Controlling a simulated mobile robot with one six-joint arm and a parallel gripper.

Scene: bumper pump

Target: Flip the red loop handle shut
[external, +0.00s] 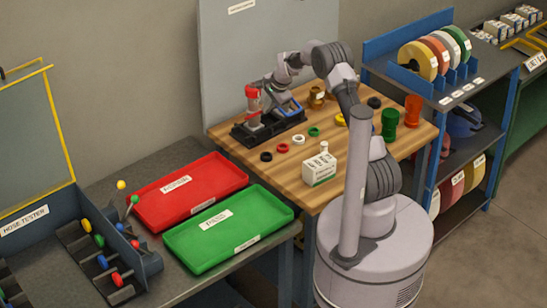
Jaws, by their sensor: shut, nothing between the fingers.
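A black fixture (241,134) stands at the back left of the wooden table. On it is a pale, see-through upright cylinder (254,112) with a red part (252,91) on top. This red part may be the red loop handle, but it is too small to tell its shape or whether it stands open or shut. My gripper (267,83) is beside the red part, to its right, at about the same height. It is shut and empty. I cannot tell whether it touches the red part. A blue piece (295,107) shows on the fixture's right side.
Several small rings lie in front of the fixture, including a white ring (298,139). A white labelled box (320,168) stands at the table's front. Green (390,124) and red (413,110) pieces stand at right. Red (188,190) and green (225,228) trays lie on the left bench.

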